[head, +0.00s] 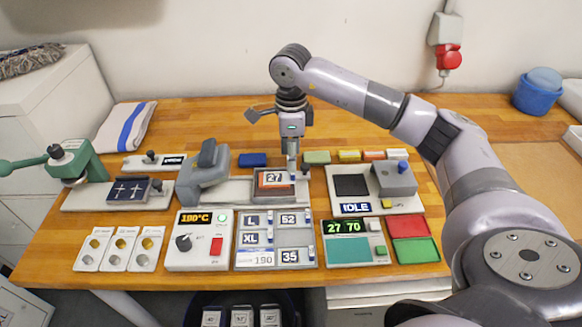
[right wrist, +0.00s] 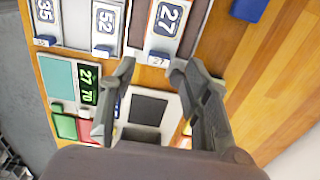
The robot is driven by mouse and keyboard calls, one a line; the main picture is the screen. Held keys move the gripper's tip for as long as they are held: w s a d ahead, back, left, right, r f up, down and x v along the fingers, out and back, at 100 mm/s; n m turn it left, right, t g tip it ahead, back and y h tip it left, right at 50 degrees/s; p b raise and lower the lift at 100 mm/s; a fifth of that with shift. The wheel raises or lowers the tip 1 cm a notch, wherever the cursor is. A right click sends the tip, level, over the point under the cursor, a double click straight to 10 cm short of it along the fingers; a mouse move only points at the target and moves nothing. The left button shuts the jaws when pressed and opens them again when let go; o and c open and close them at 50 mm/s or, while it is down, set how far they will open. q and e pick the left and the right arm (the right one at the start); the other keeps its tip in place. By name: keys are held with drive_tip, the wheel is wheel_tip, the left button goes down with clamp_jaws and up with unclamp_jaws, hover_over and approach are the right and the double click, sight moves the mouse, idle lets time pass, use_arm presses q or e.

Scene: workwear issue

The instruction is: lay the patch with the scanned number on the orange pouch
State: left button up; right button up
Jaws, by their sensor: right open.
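The patch with the number 27 (head: 274,178) lies on the orange pouch (head: 268,191), which is on the grey press's base plate; orange shows around the patch. The patch also shows in the right wrist view (right wrist: 168,18), with a small tab marked 27 at its end. My right gripper (head: 292,153) is just above that tab. In the right wrist view its fingers (right wrist: 154,66) stand apart, with the tab between or just beyond the tips. Whether they touch it I cannot tell. The green display (head: 347,227) reads 27 70. My left gripper is not in view.
The grey press (head: 206,170) stands just left of the pouch. The heater box (head: 198,250) shows 180°C. A unit marked IDLE (head: 356,208) and red and green trays (head: 413,240) are right.

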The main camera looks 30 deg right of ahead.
wheel_tip(320, 180, up, 8)
drive_tip(key=b, duration=0.1)
drive_tip(key=shift+f, duration=0.15)
idle(0.5)
